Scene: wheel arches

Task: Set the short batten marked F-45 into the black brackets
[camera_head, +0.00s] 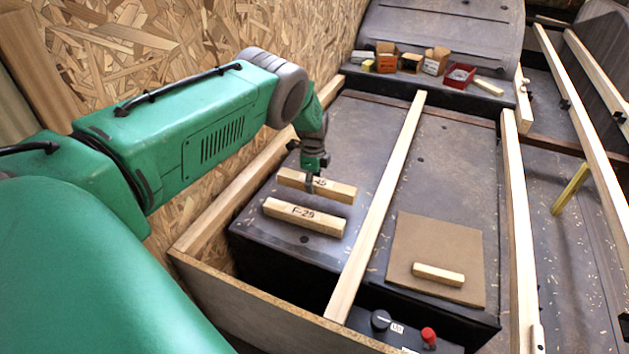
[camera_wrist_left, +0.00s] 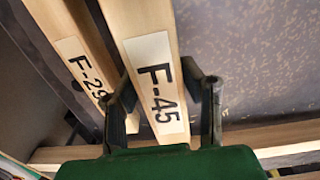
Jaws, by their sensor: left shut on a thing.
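The short batten marked F-45 (camera_head: 338,190) lies on the dark wheel-arch top in the head view, its label partly hidden by my left gripper (camera_head: 311,184). In the left wrist view, the fingers of my left gripper (camera_wrist_left: 165,88) stand on either side of the F-45 batten (camera_wrist_left: 148,30), with its label readable between them. The gripper is shut on this batten. Small black fittings, possibly brackets (camera_head: 564,104), show on the long rails at the right. My right gripper is not in view.
A batten marked F-29 (camera_head: 303,216) lies close beside F-45, nearer the camera. A long rail (camera_head: 383,200) crosses the arch to the right. Beyond it, a brown board (camera_head: 440,240) carries a small wood block (camera_head: 438,274). Small boxes (camera_head: 435,61) stand at the back.

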